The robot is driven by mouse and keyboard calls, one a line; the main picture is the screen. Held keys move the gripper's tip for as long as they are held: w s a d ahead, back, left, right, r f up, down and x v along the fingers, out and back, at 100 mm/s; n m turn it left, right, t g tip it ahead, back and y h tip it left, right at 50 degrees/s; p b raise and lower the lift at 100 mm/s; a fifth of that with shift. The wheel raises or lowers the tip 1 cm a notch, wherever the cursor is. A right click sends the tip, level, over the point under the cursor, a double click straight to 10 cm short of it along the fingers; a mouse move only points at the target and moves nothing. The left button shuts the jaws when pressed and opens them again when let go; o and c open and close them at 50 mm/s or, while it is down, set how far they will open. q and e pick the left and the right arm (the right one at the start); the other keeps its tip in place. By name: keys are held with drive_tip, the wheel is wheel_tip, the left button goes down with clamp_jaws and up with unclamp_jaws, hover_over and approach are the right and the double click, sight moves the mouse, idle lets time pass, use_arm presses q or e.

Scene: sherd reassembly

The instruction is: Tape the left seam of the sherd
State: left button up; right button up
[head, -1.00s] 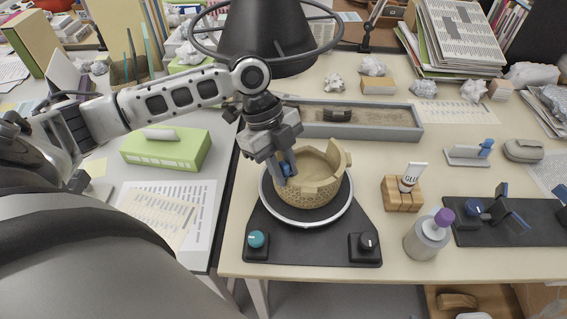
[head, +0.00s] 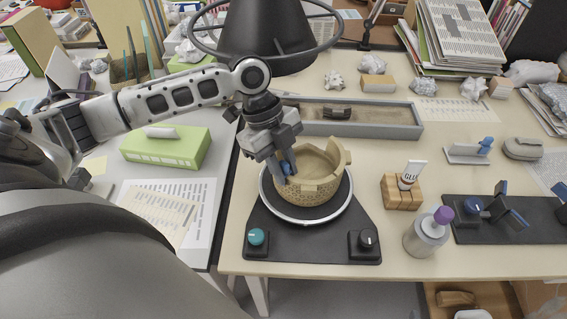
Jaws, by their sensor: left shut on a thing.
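The sherd vessel (head: 317,190), a tan bowl with a patterned wall and a raised broken rim part at the right, stands on a round turntable (head: 305,219) with a pale rim. Pale strips show on its front and right side. My left gripper (head: 287,172) points down at the bowl's left rim, shut on a small blue piece between its fingers. The fingers hide that part of the rim and the left seam. I cannot tell whether the piece touches the wall. My right gripper is not in view.
To the right are a glue tube (head: 411,174) in a wooden block, a purple-capped bottle (head: 428,234) and a black stand with blue parts (head: 497,222). A grey tray (head: 372,131) lies behind.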

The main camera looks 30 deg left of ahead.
use_arm(q)
drive_tip(key=shift+f, duration=0.15)
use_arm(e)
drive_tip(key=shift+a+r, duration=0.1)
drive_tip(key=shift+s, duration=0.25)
use_arm(q)
drive_tip(key=o, duration=0.8)
drive_tip(key=shift+c, duration=0.2)
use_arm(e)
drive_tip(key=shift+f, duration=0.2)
use_arm(q)
drive_tip(key=v, duration=0.7)
drive_tip(key=shift+a+r, duration=0.1)
drive_tip(key=shift+r, duration=0.15)
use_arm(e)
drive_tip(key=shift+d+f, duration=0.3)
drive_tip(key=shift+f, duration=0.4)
use_arm(q)
drive_tip(key=shift+s, duration=0.15)
